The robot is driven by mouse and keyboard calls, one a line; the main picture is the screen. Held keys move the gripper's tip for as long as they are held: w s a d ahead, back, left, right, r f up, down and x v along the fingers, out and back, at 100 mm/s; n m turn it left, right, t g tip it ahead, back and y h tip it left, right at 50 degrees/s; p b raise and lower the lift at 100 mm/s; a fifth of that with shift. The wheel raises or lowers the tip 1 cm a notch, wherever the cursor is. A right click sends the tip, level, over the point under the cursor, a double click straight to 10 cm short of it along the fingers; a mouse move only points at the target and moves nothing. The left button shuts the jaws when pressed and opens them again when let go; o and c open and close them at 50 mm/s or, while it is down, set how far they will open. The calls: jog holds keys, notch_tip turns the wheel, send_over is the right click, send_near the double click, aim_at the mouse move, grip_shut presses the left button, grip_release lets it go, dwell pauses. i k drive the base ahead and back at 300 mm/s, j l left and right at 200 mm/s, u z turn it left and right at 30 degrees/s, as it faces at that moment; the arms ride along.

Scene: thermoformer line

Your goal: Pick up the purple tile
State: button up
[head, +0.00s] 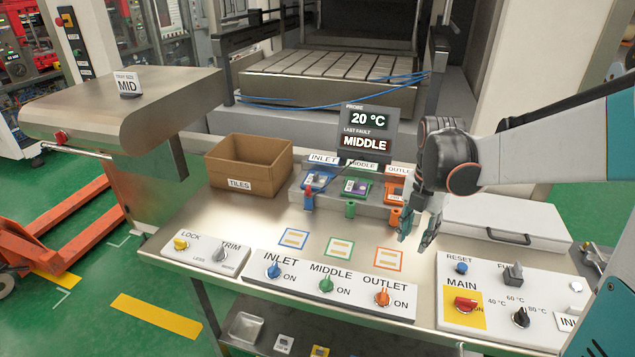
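A small purple patch (349,186), which looks like the purple tile, sits in the green-framed middle slot of the raised grey block. It is too small to make out its edges. My gripper (415,238) hangs fingers-down to the right of it, in front of the orange outlet slot (397,188). The fingers are apart with nothing visible between them. My gripper partly hides the outlet slot's right side.
A cardboard box labelled TILES (248,165) stands left of the slots. A probe display (368,133) rises behind them, with a thin dark probe wire nearby. Switch panels (329,284) line the front edge. A silver case (500,222) lies right. Small tiles (283,344) lie on the lower shelf.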

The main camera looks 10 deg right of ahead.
aim_at(357, 188)
jog(key=i+j+z, duration=0.2)
jog(key=i+j, duration=0.3)
jog(key=i+j+z, duration=0.25)
jog(key=i+j, duration=0.2)
jog(key=j, duration=0.1)
